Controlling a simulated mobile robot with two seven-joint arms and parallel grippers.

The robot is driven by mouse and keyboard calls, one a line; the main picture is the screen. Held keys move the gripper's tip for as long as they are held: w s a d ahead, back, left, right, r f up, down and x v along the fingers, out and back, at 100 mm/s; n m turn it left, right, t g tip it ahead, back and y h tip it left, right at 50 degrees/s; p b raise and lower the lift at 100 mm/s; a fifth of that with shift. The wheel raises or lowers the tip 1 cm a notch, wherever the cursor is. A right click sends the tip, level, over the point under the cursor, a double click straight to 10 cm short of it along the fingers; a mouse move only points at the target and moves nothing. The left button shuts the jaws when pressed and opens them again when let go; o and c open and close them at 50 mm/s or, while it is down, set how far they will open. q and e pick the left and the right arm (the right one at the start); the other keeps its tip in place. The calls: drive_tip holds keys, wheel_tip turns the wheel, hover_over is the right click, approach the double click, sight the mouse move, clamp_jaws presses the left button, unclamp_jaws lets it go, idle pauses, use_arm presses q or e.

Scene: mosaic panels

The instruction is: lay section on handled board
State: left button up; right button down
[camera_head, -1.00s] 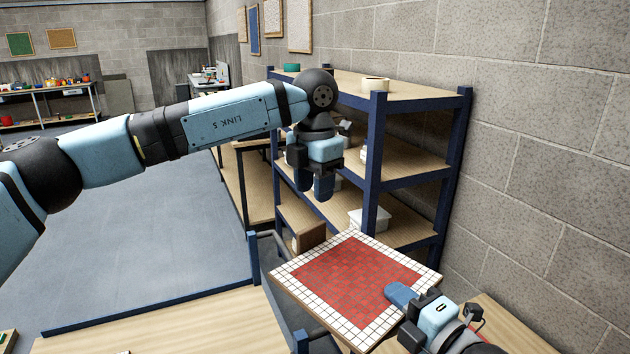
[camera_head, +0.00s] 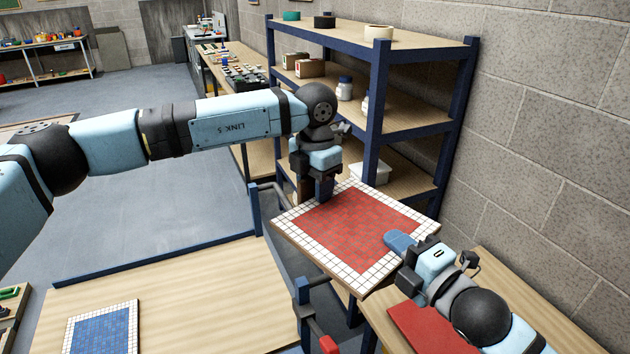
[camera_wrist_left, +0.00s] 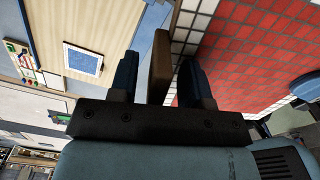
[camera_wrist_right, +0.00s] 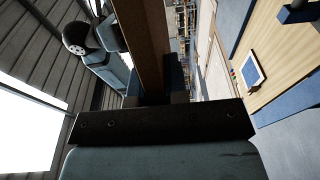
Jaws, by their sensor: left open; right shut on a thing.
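The red tiled section with a white tile border (camera_head: 360,232) is held up, tilted in the picture, between my two arms. My right gripper (camera_head: 402,243) is shut on its right edge; the section's brown edge (camera_wrist_right: 146,45) runs between the fingers in the right wrist view. My left gripper (camera_head: 325,190) is open at its far left edge. In the left wrist view, the left fingers (camera_wrist_left: 160,82) stand on either side of the section's brown edge (camera_wrist_left: 160,60), with gaps visible.
A blue tiled panel (camera_head: 102,330) lies on the wooden table (camera_head: 190,295) at front left. A red-handled clamp (camera_head: 327,344) is near that table's right edge. A red sheet (camera_head: 420,328) lies on the right table. Shelving (camera_head: 420,95) stands close behind.

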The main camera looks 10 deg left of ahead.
use_arm(q)
clamp_jaws()
use_arm(e)
drive_tip(key=shift+r, duration=0.1)
drive_tip(key=c, duration=1.1)
unclamp_jaws()
